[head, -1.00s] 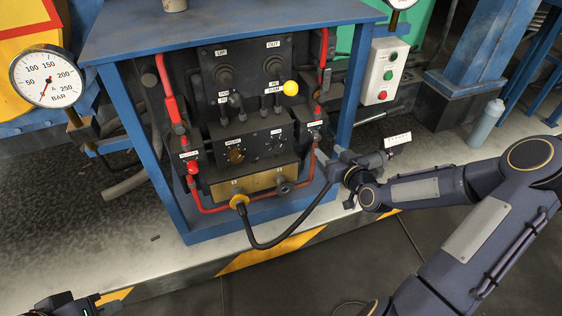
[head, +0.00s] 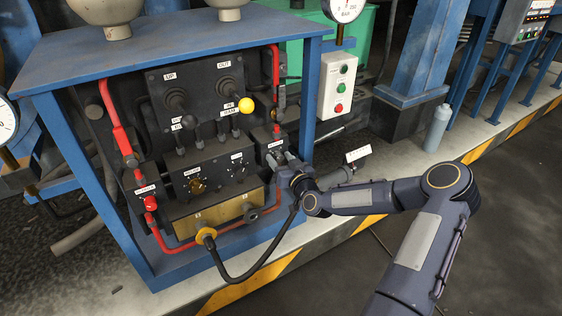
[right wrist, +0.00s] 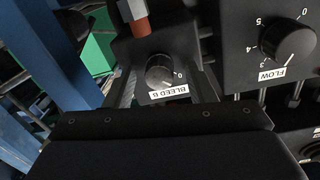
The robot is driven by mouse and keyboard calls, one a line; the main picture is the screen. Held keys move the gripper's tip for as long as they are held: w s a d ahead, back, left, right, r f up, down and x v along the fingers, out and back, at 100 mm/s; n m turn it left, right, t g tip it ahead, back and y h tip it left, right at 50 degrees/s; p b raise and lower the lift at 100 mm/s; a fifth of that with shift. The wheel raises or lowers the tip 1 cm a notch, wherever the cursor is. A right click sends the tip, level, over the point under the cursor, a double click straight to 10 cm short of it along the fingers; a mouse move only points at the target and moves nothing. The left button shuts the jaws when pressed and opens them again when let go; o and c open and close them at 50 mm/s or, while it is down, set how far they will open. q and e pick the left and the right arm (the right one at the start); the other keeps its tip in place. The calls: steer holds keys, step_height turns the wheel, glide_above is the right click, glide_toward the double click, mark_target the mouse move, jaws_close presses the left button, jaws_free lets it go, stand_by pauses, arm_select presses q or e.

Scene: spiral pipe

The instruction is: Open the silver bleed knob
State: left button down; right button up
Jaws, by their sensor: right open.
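In the head view my right gripper (head: 282,163) is at the right side of the control panel, just below the bleed label, and largely hides the knob. My right gripper is open, with its fingers (right wrist: 163,92) on either side of the knob; I cannot tell whether they touch it. My left gripper is out of view.
The blue-framed panel (head: 132,270) carries a FLOW knob (right wrist: 288,42), levers including a yellow ball lever (head: 247,105), a red knob (head: 150,203) at left and red pipes. A black hose (head: 240,278) hangs below my right gripper. A blue post (right wrist: 45,40) stands close by.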

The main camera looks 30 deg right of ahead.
steer(key=shift+c, duration=0.3)
steer(key=c, duration=0.9)
steer(key=shift+m, duration=0.3)
steer(key=m, duration=0.3)
steer(key=shift+m+b, duration=0.3)
steer(key=shift+b, duration=0.05)
steer(key=m, duration=0.4)
steer(key=shift+d+m, duration=0.1)
steer(key=shift+m, duration=0.2)
steer(key=m, duration=0.4)
steer(key=shift+f+b, duration=0.1)
steer(key=shift+b, duration=0.25)
steer(key=shift+m+g+y, duration=0.3)
steer(key=shift+m, duration=2)
